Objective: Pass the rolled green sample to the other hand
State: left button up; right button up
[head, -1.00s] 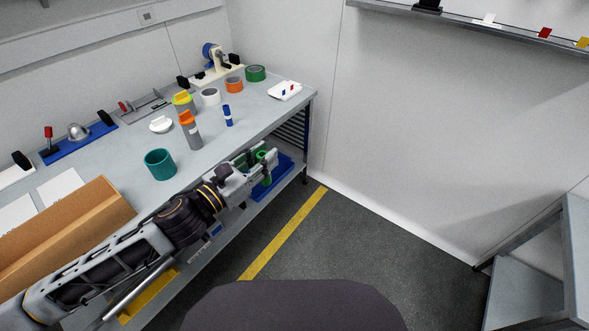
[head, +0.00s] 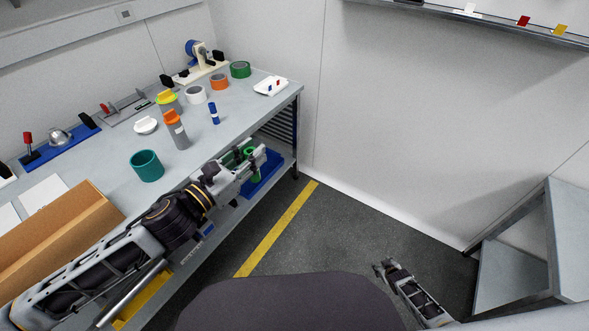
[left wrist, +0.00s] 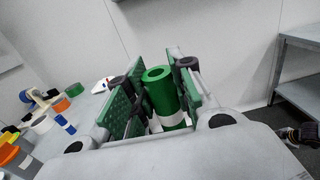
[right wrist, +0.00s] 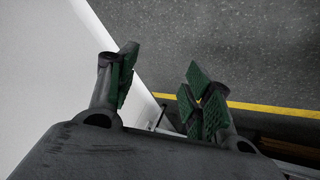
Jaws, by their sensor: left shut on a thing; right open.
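The rolled green sample (left wrist: 160,92) is a green tube with a hollow end and a pale band low down. It sits between the green-padded fingers of my left gripper (left wrist: 158,88), which is shut on it. In the head view the left gripper (head: 254,160) and the sample (head: 251,152) are just off the bench's front edge, with the sample partly hidden by the fingers. My right gripper (head: 384,268) is low over the floor on the right, well apart from the sample. In the right wrist view it (right wrist: 163,82) is open and empty.
The bench (head: 215,150) holds a teal cup (head: 147,166), an orange-topped bottle (head: 176,132), tape rolls and a cardboard box (head: 70,235). A blue bin (head: 262,182) is on the shelf below. A grey rack (head: 520,250) stands at right. The floor between is open.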

jog(key=w+a+r+t+y, duration=0.1)
jog(key=w+a+r+t, duration=0.25)
jog(key=w+r, duration=1.35)
jog(key=w+a+r+t+y, duration=0.1)
jog(key=w+a+r, duration=0.2)
jog(key=r, duration=0.4)
jog(key=w+a+r+t+y, duration=0.1)
jog(key=w+a+r, duration=0.25)
jog(key=r, duration=0.35)
jog(key=w+a+r+t+y, duration=0.1)
jog(key=w+a+r, duration=0.1)
jog(key=a+r, duration=0.35)
jog(key=s+a+r+n+g+y, duration=0.1)
jog(key=s+a+r+n+y, duration=0.15)
jog(key=a+r, duration=0.65)
jog(key=s+a+r+n+y, duration=0.1)
jog(key=s+a+r+y, duration=0.35)
jog(key=r, duration=0.75)
jog(key=s+a+r+n+g+y, duration=0.1)
jog(key=s+a+r+n+g, duration=0.2)
jog(key=s+a, duration=0.2)
jog(key=s+a+r+n+g+y, duration=0.2)
jog(key=s+a+r+n+g, duration=0.1)
jog(key=s, duration=0.7)
jog(key=shift+s+a+r+n+g, duration=0.25)
jog(key=shift+a+n+g, duration=0.2)
jog(key=shift+a, duration=0.6)
jog(key=shift+w+a, duration=0.1)
